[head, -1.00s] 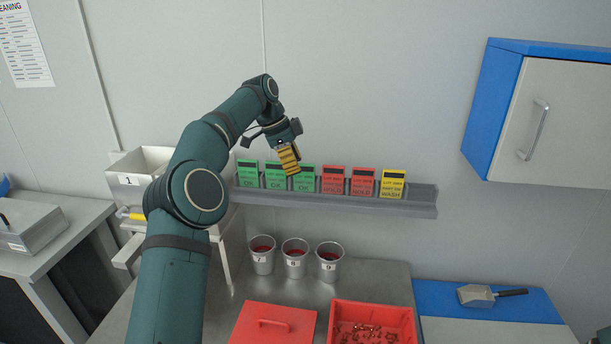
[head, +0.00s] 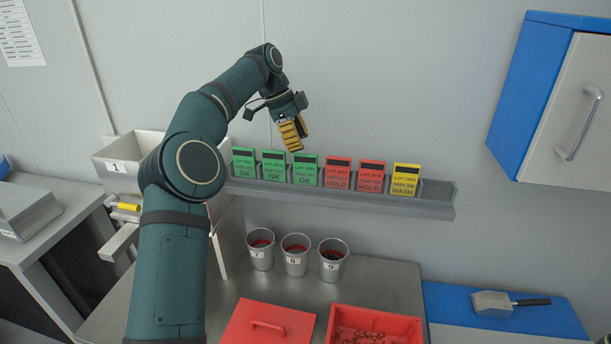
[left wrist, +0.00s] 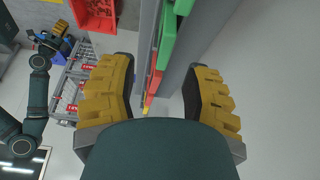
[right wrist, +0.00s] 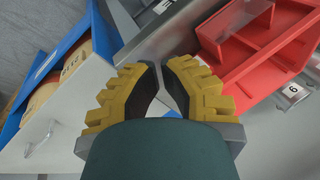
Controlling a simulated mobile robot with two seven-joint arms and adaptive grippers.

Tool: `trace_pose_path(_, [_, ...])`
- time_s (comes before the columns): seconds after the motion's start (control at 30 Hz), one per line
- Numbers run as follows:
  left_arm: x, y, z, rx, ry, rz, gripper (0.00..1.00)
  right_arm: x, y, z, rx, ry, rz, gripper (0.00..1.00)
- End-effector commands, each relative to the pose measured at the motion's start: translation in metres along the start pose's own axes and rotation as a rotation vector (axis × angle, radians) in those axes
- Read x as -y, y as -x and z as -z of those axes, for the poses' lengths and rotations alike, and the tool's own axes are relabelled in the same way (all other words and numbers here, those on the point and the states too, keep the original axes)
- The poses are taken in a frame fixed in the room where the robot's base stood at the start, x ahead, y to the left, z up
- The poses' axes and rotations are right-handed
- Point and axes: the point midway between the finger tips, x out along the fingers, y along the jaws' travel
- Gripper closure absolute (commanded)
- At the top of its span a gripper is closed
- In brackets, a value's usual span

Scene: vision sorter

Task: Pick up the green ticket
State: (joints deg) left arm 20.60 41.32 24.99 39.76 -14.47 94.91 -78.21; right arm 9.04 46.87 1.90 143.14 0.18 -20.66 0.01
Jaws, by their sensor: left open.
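Three green tickets marked OK stand in a row in the grey wall rack: a left one (head: 243,163), a middle one (head: 274,167) and a right one (head: 305,171). My left gripper (head: 295,148) is open and empty, with its yellow fingers just above the middle and right green tickets. In the left wrist view, my left gripper (left wrist: 162,75) has its fingers wide apart, with a green ticket (left wrist: 168,35) between and beyond them. My right gripper (right wrist: 162,66) shows in the right wrist view with its fingertips close together and nothing visible between them.
The grey rack (head: 436,205) also holds two red HOLD tickets (head: 338,173) and a yellow WASH ticket (head: 405,180). Three metal cups (head: 296,263) stand below, behind a red lid (head: 268,325) and a red bin (head: 420,328). A blue cabinet (head: 522,95) hangs at right.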

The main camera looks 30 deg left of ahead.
Motion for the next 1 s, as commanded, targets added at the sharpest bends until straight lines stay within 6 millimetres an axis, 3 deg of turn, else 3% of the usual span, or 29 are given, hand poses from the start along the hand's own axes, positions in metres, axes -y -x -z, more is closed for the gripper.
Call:
trace_pose_path(0.33, [0.001, -0.029, -0.001, 0.0, 0.0, 0.0, 0.52, -0.003, -0.01, -0.001, -0.002, 0.001, -0.002, 1.0])
trace_pose_path(0.6, [0.004, -0.066, -0.003, 0.0, 0.0, -0.001, 0.52, -0.006, -0.019, -0.002, -0.002, 0.001, -0.003, 1.0])
trace_pose_path(0.93, [0.004, -0.071, -0.002, 0.0, 0.0, 0.001, 0.52, -0.006, -0.02, -0.002, -0.002, 0.001, -0.004, 1.0])
trace_pose_path(0.97, [0.004, -0.071, -0.002, 0.0, 0.0, 0.001, 0.56, -0.006, -0.02, -0.002, -0.002, 0.001, -0.004, 1.0])
trace_pose_path(1.0, [0.004, -0.071, -0.002, 0.0, 0.0, 0.001, 0.7, -0.006, -0.02, -0.002, -0.002, 0.001, -0.004, 1.0])
